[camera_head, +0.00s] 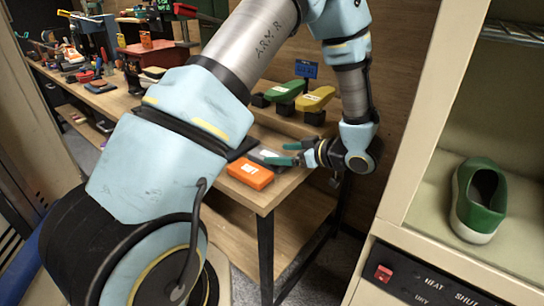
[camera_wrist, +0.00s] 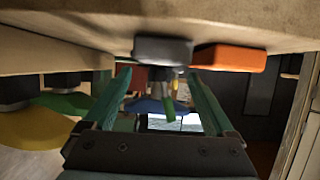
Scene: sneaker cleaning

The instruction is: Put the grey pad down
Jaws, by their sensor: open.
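The grey pad (camera_head: 268,155) lies on the wooden table beside an orange box (camera_head: 250,174). In the wrist view the scene appears upside down, and the grey pad (camera_wrist: 162,49) rests against the tabletop, just beyond the fingertips. My gripper (camera_head: 289,154) reaches in low from the right with its green fingers pointing left at the pad. In the wrist view my gripper (camera_wrist: 158,78) has its two fingers spread apart with nothing held between them. In the head view the fingers partly cover the pad.
The orange box (camera_wrist: 229,58) sits close beside the pad. Green (camera_head: 284,91) and yellow (camera_head: 315,99) sole-shaped pieces stand on dark supports behind. A blue sign (camera_head: 306,69) stands there too. A green shoe (camera_head: 479,200) is in the cabinet at right. A cluttered bench runs along the left.

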